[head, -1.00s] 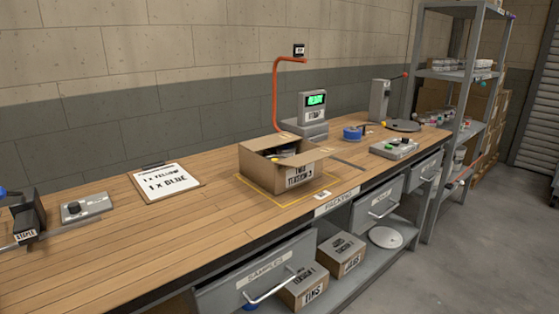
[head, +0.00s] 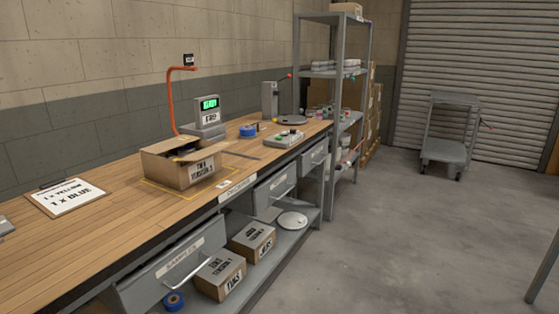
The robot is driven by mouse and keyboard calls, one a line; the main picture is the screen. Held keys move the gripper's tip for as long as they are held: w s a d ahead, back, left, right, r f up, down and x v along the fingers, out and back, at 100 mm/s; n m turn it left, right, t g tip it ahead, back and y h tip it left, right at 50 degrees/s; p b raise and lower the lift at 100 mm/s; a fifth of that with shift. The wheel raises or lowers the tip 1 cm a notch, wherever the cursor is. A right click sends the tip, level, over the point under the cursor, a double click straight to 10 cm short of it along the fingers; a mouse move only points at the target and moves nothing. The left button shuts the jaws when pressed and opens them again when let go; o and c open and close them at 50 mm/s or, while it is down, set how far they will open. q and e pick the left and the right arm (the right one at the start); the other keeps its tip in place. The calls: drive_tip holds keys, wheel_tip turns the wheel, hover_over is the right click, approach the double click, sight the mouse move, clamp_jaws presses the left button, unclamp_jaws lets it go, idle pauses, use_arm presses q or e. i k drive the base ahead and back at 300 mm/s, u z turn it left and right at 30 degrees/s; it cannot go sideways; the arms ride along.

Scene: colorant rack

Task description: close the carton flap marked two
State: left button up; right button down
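An open cardboard carton (head: 168,172) stands on the wooden bench inside a yellow outlined square. Its right front face or a flap hanging over it (head: 204,167) carries black print that seems to begin with "TWO"; I cannot tell which it is. Top flaps stand out around the opening, and the inside is mostly hidden, with something dark showing. Neither of my grippers is in view.
A clipboard (head: 66,197) lies left of the carton. Behind the carton stand a scale with a green display (head: 208,113) and an orange hose (head: 170,100). A grey shelf rack (head: 331,72) stands past the bench. The floor (head: 420,240) is clear; a trolley (head: 446,140) stands far back.

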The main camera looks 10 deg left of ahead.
sight(197, 156)
drive_tip(key=z, duration=0.35)
drive_tip(key=i, duration=0.95)
drive_tip(key=u, duration=0.9)
